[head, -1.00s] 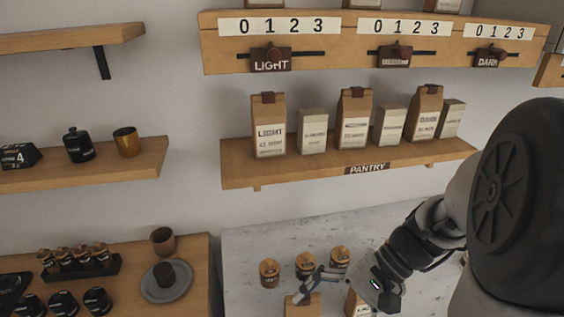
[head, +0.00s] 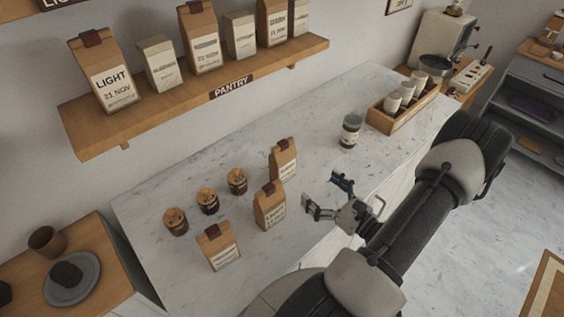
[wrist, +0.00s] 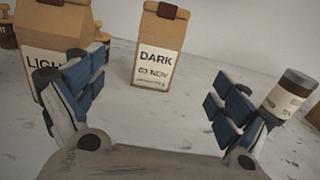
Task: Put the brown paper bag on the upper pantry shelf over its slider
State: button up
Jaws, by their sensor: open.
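Three brown paper bags stand upright on the marble counter in the head view: one at the front left (head: 222,250), one in the middle (head: 270,210) and one behind it (head: 284,162). I cannot tell which one the task means. My gripper (head: 324,192) is open and empty, to the right of the bags and apart from them. In the wrist view, a bag labelled DARK, 03 NOV (wrist: 157,50) stands ahead between the open fingers (wrist: 155,95). A bag labelled LIGHT (wrist: 52,50) is partly hidden behind the left finger. The upper slider shelf (head: 55,4) barely shows at the top left.
The lower PANTRY shelf (head: 140,125) holds several bags and boxes. Several small jars (head: 208,200) stand left of the counter bags. A dark-lidded jar (head: 350,131) and a wooden crate of cups (head: 388,128) stand farther right.

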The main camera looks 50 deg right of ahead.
aim_at(288, 162)
jog(key=w, duration=0.7)
jog(key=w+d+b, duration=0.1)
jog(key=w, duration=0.2)
jog(key=shift+w, duration=0.15)
jog(key=shift+w+d+b, duration=0.15)
jog(key=shift+w+b, duration=0.05)
jog(key=shift+w, duration=0.8)
jog(key=shift+w+d+b, duration=0.2)
jog(key=shift+w, duration=0.75)
jog(key=shift+w+d+b, duration=0.15)
jog(key=shift+w+b, duration=0.05)
jog(key=shift+w, duration=0.8)
jog(key=c, duration=1.4)
jog(key=shift+c, duration=0.2)
